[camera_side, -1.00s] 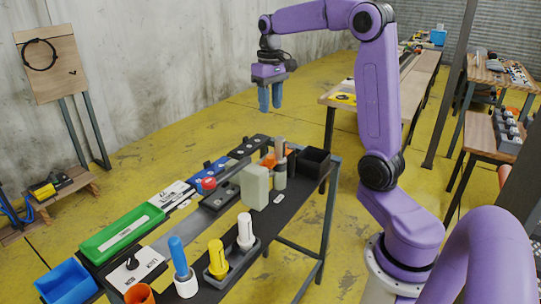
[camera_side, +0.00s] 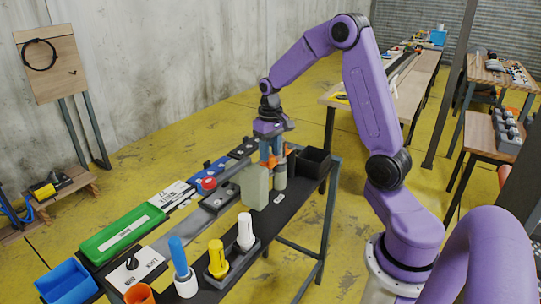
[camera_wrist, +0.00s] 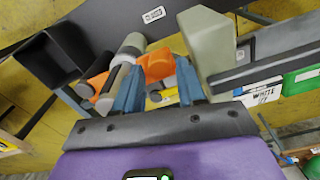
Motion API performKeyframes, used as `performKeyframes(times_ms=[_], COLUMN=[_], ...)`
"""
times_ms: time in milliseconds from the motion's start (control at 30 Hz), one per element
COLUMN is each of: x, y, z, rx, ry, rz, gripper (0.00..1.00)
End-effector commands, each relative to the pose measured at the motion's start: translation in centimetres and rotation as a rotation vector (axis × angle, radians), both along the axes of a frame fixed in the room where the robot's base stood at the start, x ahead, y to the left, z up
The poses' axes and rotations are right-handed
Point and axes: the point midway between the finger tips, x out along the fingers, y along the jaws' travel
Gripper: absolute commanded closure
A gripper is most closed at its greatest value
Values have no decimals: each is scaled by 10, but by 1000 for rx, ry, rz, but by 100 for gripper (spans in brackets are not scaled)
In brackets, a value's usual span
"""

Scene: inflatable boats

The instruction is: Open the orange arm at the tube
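The orange arm (camera_wrist: 157,67) shows between and beyond my fingertips in the wrist view. In the side view only bits of the orange part (camera_side: 289,151) show around my fingers. The tube, a pale grey cylinder (camera_side: 280,178), stands beside it; in the wrist view a pale cylinder (camera_wrist: 132,45) lies just left of my fingers. My gripper (camera_side: 270,160) points down at the orange part, its blue fingers apart in the wrist view (camera_wrist: 160,72). Contact with the orange arm cannot be made out.
A pale green block (camera_side: 254,188) stands close to the gripper, right of the fingers in the wrist view (camera_wrist: 208,45). A black open box (camera_side: 314,163) is on the other side. White and yellow cylinders stand in a grey holder (camera_side: 235,262) toward the front.

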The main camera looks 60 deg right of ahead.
Motion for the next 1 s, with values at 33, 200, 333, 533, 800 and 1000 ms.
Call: performKeyframes(times_ms=[33, 200, 333, 533, 800, 1000], x=[-1, -1, -1, 0, 0, 5], y=[0, 0, 0, 0, 0, 0], z=[-6, -16, -18, -17, -17, -17], rx=[1, 0, 0, 0, 0, 0], ry=[4, 1, 0, 0, 0, 0], rz=[0, -1, 0, 0, -1, -35], gripper=[60, 60, 60, 70, 100, 100])
